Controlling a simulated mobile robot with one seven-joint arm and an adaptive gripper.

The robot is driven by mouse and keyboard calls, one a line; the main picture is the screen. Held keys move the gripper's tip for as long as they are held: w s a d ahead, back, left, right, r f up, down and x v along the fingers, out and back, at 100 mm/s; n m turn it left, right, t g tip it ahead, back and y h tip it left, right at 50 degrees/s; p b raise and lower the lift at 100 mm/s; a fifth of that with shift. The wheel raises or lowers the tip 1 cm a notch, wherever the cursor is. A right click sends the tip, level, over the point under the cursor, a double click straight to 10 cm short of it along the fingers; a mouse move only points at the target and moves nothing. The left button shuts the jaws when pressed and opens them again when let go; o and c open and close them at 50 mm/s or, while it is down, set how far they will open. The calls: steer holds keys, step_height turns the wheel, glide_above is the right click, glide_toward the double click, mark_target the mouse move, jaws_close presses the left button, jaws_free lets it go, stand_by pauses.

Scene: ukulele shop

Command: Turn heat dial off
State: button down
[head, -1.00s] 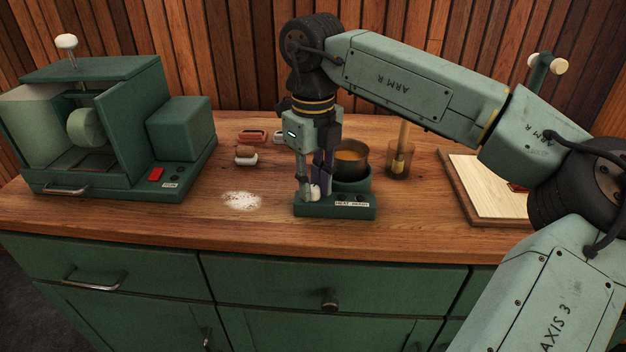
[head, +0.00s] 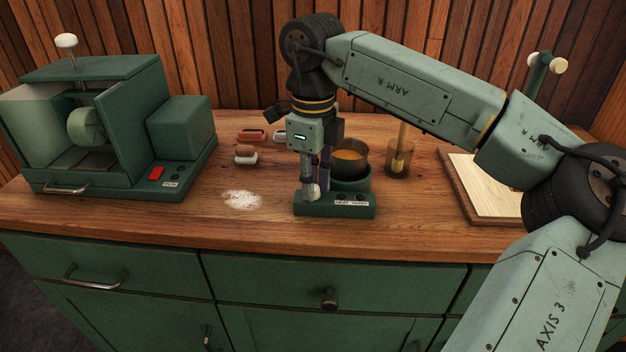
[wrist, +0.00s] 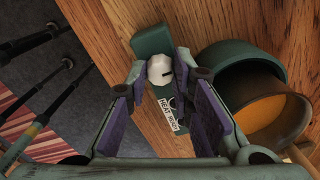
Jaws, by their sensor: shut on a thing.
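The heat dial is a white knob (wrist: 160,70) with a dark pointer mark, on the green base of the heater (head: 345,209). In the head view the dial (head: 314,190) shows as a pale bit at the gripper's tip. My gripper (head: 312,188) points down over the left end of the base. In the wrist view its two purple-padded fingers (wrist: 162,85) lie on either side of the dial and are shut on it. A small pot (head: 351,158) with orange-brown contents sits in the heater's round holder. The label (wrist: 168,113) is partly readable as "HEAT".
A green machine (head: 110,130) with a red switch stands at the left. White powder (head: 241,199) lies left of the heater. A glass jar with a brush (head: 398,160) stands to the right, near a pale board (head: 485,185).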

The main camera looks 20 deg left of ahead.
steer(key=c, duration=1.4)
jaws_free()
